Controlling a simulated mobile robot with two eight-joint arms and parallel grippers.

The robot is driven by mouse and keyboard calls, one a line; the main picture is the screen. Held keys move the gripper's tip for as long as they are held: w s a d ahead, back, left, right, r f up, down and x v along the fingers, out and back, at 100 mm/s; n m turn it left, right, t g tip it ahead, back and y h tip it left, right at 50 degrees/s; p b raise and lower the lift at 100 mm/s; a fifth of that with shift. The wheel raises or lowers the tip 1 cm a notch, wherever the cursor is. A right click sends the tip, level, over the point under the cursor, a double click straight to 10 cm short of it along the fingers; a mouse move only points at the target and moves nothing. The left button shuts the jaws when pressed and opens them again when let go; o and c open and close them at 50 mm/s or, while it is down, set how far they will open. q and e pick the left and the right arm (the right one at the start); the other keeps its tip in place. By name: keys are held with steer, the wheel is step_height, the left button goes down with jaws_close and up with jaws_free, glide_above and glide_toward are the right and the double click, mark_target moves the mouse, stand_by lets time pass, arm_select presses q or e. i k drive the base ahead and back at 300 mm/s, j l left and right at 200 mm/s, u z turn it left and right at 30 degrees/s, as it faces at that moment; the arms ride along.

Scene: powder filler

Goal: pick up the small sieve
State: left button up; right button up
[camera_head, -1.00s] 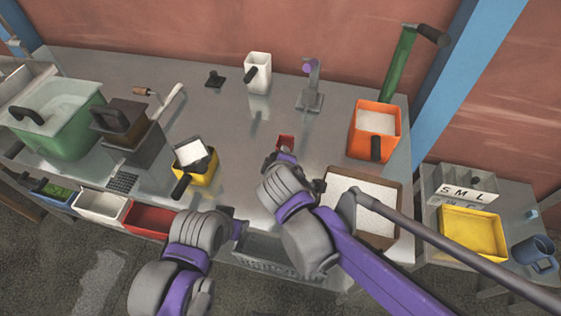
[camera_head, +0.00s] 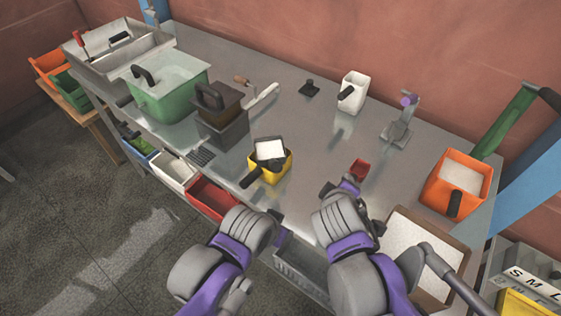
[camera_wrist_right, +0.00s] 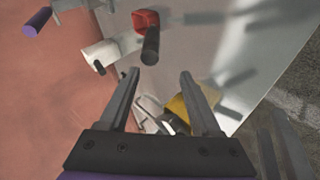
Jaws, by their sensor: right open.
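A small red scoop-like box (camera_head: 360,168) stands on the metal table; its dark handle points toward the camera in the right wrist view (camera_wrist_right: 147,18). A yellow box (camera_head: 277,172) with a dark handle has a white-faced, dark-edged square (camera_head: 270,149) on it. I cannot tell for certain which piece is the small sieve. My right gripper (camera_wrist_right: 158,85) is open and empty, its fingers pointing toward the red box with a gap between. In the head view it is just in front of that box. My left gripper (camera_head: 281,236) is at the table's front edge; its fingers are unclear.
A white box (camera_head: 353,92) and a grey stand (camera_head: 397,132) are at the back. An orange box (camera_head: 456,182) and a brown-framed tray (camera_head: 405,255) are at right. A green tub (camera_head: 165,97) is at left. The middle of the table is mostly clear.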

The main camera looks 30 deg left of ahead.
mark_target(270, 151)
steer(key=u, duration=1.2)
